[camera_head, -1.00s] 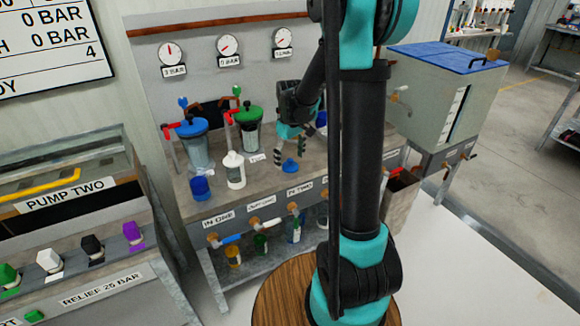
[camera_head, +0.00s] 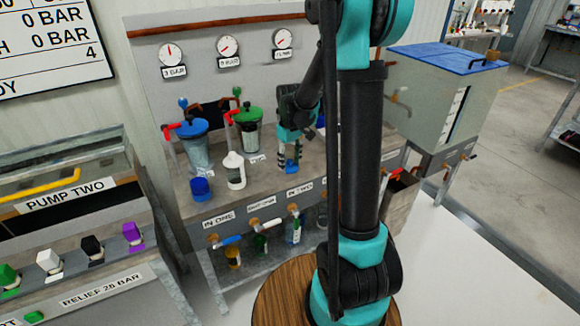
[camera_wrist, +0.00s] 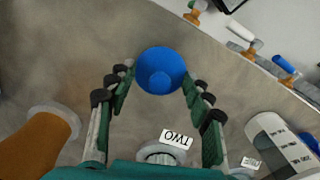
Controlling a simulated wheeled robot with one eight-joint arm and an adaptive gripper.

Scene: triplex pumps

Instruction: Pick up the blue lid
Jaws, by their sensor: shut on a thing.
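The small blue lid (camera_wrist: 160,71) is between the two fingers of my gripper (camera_wrist: 159,82) in the wrist view, with a fingertip against each side. In the head view the lid (camera_head: 291,165) shows as a bit of blue between the fingertips of my gripper (camera_head: 288,160), low over the bench top. The fingers hide much of it there. I cannot tell whether the lid still touches the bench.
The grey bench (camera_head: 262,187) holds a white bottle (camera_head: 235,170), a blue cup (camera_head: 201,189), a blue-topped vessel (camera_head: 194,146) and a green-topped vessel (camera_head: 247,130). Valves with handles line its front edge.

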